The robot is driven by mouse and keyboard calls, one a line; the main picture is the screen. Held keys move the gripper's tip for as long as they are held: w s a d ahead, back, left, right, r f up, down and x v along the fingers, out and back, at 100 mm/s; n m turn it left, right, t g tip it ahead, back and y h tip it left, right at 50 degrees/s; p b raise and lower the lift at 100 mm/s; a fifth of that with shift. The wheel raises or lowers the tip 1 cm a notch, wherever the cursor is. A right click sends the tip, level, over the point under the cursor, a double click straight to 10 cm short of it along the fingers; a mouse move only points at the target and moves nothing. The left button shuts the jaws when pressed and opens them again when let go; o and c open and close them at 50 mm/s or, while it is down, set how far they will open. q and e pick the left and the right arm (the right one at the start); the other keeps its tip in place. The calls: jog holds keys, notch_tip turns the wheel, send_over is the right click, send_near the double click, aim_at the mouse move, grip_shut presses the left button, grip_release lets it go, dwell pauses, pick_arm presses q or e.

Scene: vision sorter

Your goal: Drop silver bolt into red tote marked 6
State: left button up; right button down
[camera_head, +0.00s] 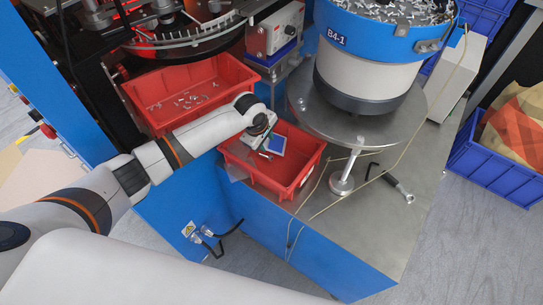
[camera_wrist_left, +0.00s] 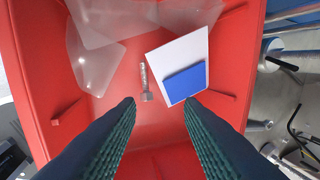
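A silver bolt (camera_wrist_left: 146,82) lies on the floor of a red tote (camera_wrist_left: 38,110) in the left wrist view, beside a white card with a blue patch (camera_wrist_left: 186,68). My left gripper (camera_wrist_left: 160,112) is open and empty. Its dark ribbed fingers stand apart, with the bolt visible beyond and between their tips. In the head view, my left gripper (camera_head: 265,149) is over the smaller red tote (camera_head: 291,187), hiding part of its inside. I cannot read a number 6 on any tote. My right gripper is not in view.
A larger red tote (camera_head: 150,92) with several small metal parts stands behind my left arm. A blue and white feeder bowl marked B4-1 (camera_head: 365,62) stands on a round metal plate. Clear plastic pieces (camera_wrist_left: 97,70) lie in the tote. A wrench (camera_head: 400,186) lies on the bench.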

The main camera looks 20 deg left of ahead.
pick_arm(q)
jog(key=shift+o, duration=0.2)
jog(key=v, duration=1.2)
